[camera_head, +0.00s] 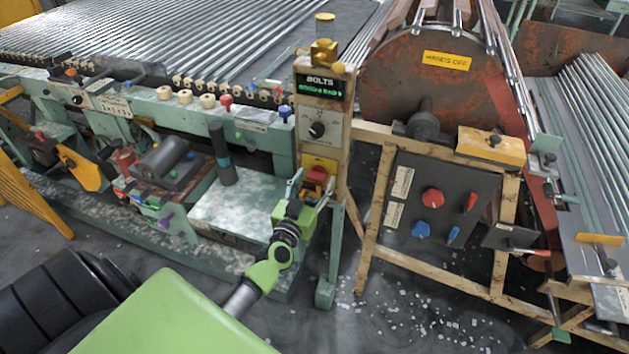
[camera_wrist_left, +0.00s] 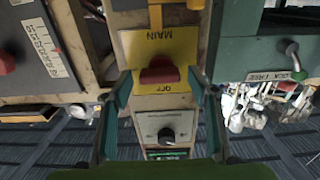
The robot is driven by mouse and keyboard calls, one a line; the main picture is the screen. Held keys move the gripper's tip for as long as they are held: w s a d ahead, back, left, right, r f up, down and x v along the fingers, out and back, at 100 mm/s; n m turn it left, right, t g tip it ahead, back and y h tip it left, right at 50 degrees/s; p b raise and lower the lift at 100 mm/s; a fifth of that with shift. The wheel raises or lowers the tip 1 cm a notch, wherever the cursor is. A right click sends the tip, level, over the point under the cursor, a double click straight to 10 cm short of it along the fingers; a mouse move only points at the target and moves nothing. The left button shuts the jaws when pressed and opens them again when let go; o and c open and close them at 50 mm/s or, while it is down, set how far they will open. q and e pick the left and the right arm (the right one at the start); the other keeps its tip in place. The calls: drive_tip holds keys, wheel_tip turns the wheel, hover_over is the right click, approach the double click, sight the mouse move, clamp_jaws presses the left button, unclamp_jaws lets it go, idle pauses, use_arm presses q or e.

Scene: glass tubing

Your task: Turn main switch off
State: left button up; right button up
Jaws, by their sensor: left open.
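The main switch is a red knob (camera_head: 317,174) on a yellow plate (camera_head: 322,161) low on the tan post, under a "BOLTS" display. In the left wrist view, which is upside down, the red knob (camera_wrist_left: 160,73) sits on the yellow plate (camera_wrist_left: 136,50), marked "MAIN" on one side and "OFF" on the other. My left gripper (camera_head: 311,187) is open in front of the switch. In the wrist view the fingers of my left gripper (camera_wrist_left: 160,83) stand either side of the knob with gaps; contact is not visible. My right gripper is not in view.
A black dial (camera_head: 317,130) is on the same post, above the switch. A dark panel (camera_head: 440,190) with red and blue knobs stands to the right. A green machine bench (camera_head: 240,205) is to the left. Open floor lies in front, with scattered shards.

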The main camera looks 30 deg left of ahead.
use_arm(q)
drive_tip(key=shift+w, duration=0.1)
drive_tip(key=c, duration=1.1)
